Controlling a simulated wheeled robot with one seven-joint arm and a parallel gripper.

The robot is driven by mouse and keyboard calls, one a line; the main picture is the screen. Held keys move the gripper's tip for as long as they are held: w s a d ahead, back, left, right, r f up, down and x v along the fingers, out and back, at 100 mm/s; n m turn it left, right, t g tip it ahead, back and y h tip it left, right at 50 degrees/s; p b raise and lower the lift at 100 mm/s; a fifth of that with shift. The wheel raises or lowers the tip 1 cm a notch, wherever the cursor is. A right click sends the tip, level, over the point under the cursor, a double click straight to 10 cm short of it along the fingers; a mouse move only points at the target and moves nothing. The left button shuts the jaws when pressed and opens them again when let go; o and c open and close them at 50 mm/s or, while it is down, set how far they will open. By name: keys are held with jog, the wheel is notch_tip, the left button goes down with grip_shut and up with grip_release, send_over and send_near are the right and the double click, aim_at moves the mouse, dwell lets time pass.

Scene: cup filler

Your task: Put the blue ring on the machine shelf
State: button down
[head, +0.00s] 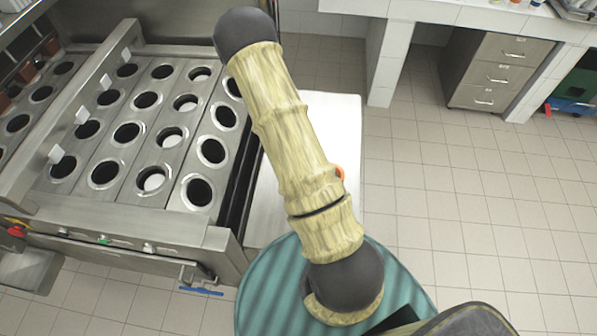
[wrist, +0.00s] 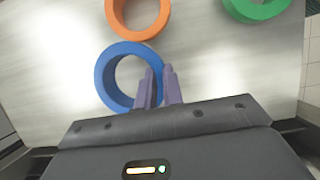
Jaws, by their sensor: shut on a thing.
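The blue ring (wrist: 106,80) lies flat on or just above a pale surface in the wrist view. My gripper (wrist: 160,70) is shut on its right wall, with one purple finger inside the hole and the other outside. In the head view my arm hides the gripper and the blue ring. The machine (head: 130,130), a steel unit with rows of round holes, stands at the left of the head view. I cannot tell which of its ledges is the shelf.
An orange ring (wrist: 138,33) lies just beyond the blue one, close to it. A green ring (wrist: 258,15) lies farther right. The pale table (head: 342,115) stands beside the machine's right side. A drawer cabinet (head: 495,72) stands under a counter at the back right.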

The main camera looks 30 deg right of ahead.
jog(key=shift+f, duration=0.1)
jog(key=shift+f+p, duration=0.35)
jog(key=shift+f, duration=1.65)
jog(key=shift+f, duration=0.15)
jog(key=c, duration=1.5)
grip_release()
jog(key=b+v, duration=0.1)
jog(key=v, duration=1.1)
